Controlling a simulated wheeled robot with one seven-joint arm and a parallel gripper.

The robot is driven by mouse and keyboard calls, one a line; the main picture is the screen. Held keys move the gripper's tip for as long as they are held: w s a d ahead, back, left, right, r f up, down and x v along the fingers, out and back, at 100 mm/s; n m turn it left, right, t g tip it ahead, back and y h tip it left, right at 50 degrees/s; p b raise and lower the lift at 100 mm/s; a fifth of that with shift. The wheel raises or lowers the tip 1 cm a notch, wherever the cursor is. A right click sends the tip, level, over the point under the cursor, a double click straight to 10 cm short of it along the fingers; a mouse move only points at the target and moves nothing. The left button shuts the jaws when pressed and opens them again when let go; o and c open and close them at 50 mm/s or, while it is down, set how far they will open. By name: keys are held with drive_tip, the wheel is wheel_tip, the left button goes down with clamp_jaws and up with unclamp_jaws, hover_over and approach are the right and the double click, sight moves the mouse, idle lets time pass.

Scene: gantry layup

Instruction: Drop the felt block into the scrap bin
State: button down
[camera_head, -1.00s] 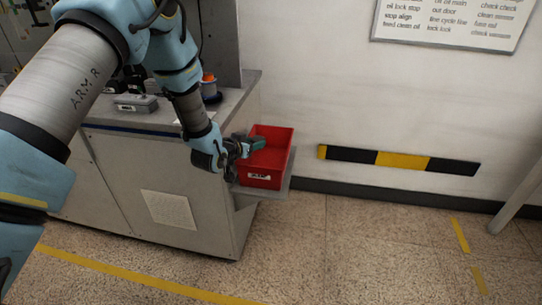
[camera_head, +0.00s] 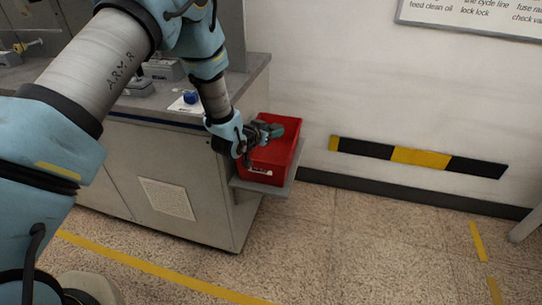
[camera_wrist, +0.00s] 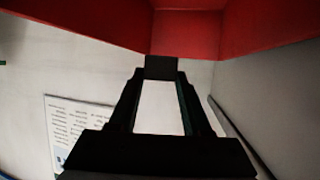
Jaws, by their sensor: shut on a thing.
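The bin stands on a grey side shelf (camera_head: 248,187) at the end of a grey workbench (camera_head: 130,165). A white wall with a yellow and black strip (camera_head: 418,157) is behind. The speckled floor (camera_head: 370,250) to the right is clear.

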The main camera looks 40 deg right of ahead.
drive_tip(key=shift+f, duration=0.85)
drive_tip(key=shift+c, duration=1.4)
unclamp_jaws()
drive_tip(key=b+v, duration=0.2)
drive_tip(key=v, duration=0.9)
drive_tip(key=shift+w, duration=0.1)
